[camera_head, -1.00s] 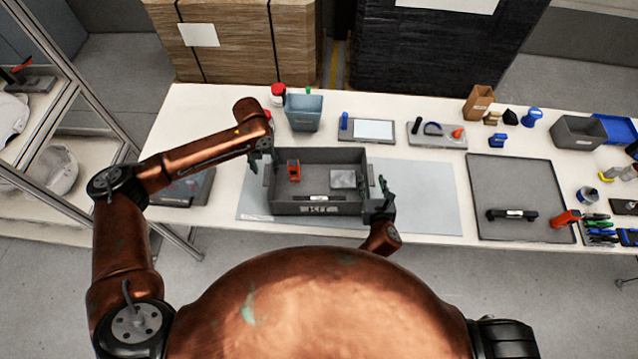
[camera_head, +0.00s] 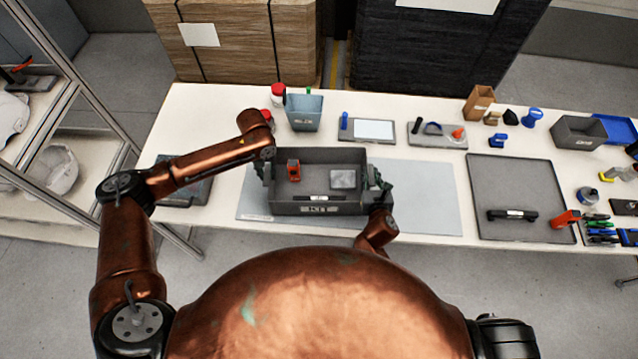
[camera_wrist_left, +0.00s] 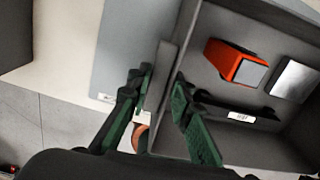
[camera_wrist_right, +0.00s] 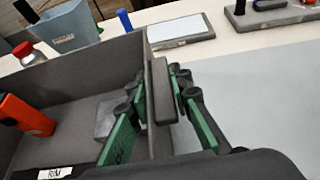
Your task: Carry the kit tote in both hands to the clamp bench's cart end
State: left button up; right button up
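The grey kit tote (camera_head: 319,209) sits on the pale mat on the bench. It holds an orange-red part (camera_head: 294,170) and a square silvery plate (camera_head: 343,179). My left gripper (camera_head: 262,170) is at its left end; in the left wrist view, its fingers (camera_wrist_left: 163,78) stand open on either side of the end handle. My right gripper (camera_head: 376,180) is at the right end; in the right wrist view, its fingers (camera_wrist_right: 160,80) straddle the upright handle plate (camera_wrist_right: 160,95), with narrow gaps. The fingers' contact with the handles is not clear.
Behind the tote stand a blue-grey bin (camera_head: 304,112), a red-capped bottle (camera_head: 278,93) and a board with a white panel (camera_head: 372,129). A dark tray (camera_head: 519,190) lies to the right, beyond the bare mat (camera_head: 428,195). A shelf rack (camera_head: 75,105) stands left.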

pick_arm(q)
grip_shut()
pick_arm(e)
grip_shut()
